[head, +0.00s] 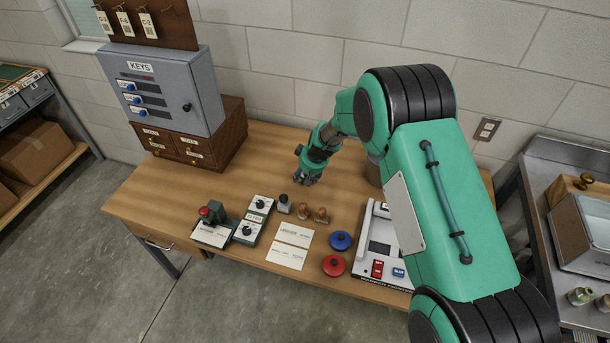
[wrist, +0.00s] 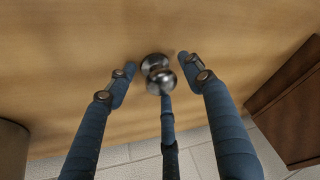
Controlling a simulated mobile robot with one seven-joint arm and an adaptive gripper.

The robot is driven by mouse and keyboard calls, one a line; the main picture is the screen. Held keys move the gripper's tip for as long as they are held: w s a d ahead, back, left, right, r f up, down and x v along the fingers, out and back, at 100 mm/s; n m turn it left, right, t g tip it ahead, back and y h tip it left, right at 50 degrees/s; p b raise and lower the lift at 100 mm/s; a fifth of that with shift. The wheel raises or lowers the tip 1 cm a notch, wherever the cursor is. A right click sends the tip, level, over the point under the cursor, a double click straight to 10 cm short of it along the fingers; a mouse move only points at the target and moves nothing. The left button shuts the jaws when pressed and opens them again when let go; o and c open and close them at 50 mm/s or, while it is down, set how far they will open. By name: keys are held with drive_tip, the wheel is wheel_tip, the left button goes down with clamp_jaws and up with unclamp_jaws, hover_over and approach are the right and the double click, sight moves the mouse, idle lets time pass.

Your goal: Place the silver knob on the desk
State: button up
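The silver knob (wrist: 162,82) is a shiny metal piece with a round ball end and a wider end. In the wrist view it is between my gripper's blue fingers, over the wooden desk (wrist: 60,85). My gripper (wrist: 156,65) has its side fingers apart, with a gap on each side of the knob. The third finger is just below the knob; I cannot tell if it touches. In the head view my gripper (head: 307,176) is low over the back middle of the desk (head: 150,190). The knob cannot be made out there.
The grey key cabinet (head: 165,95) stands on a wooden drawer box (head: 232,130) at the left. Stamps (head: 302,210), white cards (head: 294,236), a blue disc (head: 340,240), a red disc (head: 334,265) and a white device (head: 379,250) lie in front. The desk's left front is clear.

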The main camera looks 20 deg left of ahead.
drive_tip(key=shift+r, duration=0.15)
drive_tip(key=shift+r, duration=0.2)
drive_tip(key=p+v, duration=0.2)
drive_tip(key=v, duration=0.9)
drive_tip(key=shift+r, duration=0.2)
drive_tip(key=shift+s+d, duration=0.1)
idle(0.6)
drive_tip(key=s+d+r+m, duration=0.1)
drive_tip(key=s+d+r, duration=0.3)
drive_tip(key=d+r, duration=0.45)
drive_tip(key=s+d+r+m+t+h, duration=0.1)
drive_tip(key=s+d+r+m, duration=0.15)
drive_tip(key=d+r, duration=0.6)
drive_tip(key=s+d+r+m, duration=0.1)
drive_tip(key=s+d+r, duration=0.45)
drive_tip(key=r, duration=0.55)
drive_tip(key=s+d+r+m+h, duration=0.1)
drive_tip(key=s+d+r+m, duration=0.1)
drive_tip(key=s+d, duration=0.8)
drive_tip(key=s+d+r+m+t+h, duration=0.1)
drive_tip(key=s+d+r+m, duration=0.2)
drive_tip(key=s+d, duration=0.7)
drive_tip(key=s+r, duration=0.2)
drive_tip(key=s, duration=0.6)
drive_tip(key=shift+s+d+t+h, duration=0.2)
drive_tip(key=shift+s+t+h, duration=0.1)
drive_tip(key=shift+s, duration=0.1)
